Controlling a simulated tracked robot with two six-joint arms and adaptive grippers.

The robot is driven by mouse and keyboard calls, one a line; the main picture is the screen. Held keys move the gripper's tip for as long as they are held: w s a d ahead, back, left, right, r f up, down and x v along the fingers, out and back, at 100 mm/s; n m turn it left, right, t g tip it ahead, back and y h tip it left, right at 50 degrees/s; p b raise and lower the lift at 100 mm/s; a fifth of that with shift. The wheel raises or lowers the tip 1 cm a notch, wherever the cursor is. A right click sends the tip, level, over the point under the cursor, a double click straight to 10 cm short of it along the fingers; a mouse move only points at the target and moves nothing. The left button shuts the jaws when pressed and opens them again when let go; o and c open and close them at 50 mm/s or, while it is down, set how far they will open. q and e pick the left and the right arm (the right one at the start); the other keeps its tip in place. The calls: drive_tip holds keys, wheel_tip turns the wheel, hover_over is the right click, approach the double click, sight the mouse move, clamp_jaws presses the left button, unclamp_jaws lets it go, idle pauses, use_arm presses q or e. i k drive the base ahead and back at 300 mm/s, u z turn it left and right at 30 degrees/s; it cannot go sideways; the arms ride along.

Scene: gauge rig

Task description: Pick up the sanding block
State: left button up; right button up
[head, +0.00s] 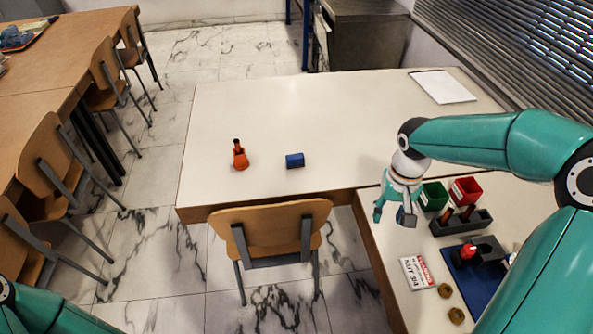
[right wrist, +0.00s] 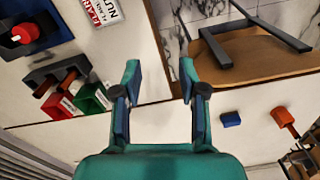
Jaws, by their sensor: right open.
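The sanding block appears to be the small blue block (head: 294,160) lying on the white table, right of an orange tool. It also shows in the right wrist view (right wrist: 231,119), right of the gripper fingers. My right gripper (head: 392,210) is open and empty, above the table near its inner corner, to the right of the block and well apart from it. In the right wrist view its two fingers (right wrist: 160,78) are spread with nothing between them. My left gripper is out of view; only part of my left arm shows at bottom left.
A wooden chair (head: 270,222) is at the table's near edge. Green (head: 433,196) and red (head: 465,190) bins, a dark rack (head: 460,226) and a label card (head: 417,273) lie on the right. The table's middle is clear.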

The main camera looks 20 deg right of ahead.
sight(298, 161)
drive_tip(key=k, duration=1.05)
drive_tip(key=z, duration=0.25)
drive_tip(key=i, duration=2.1)
drive_tip(key=u, duration=0.8)
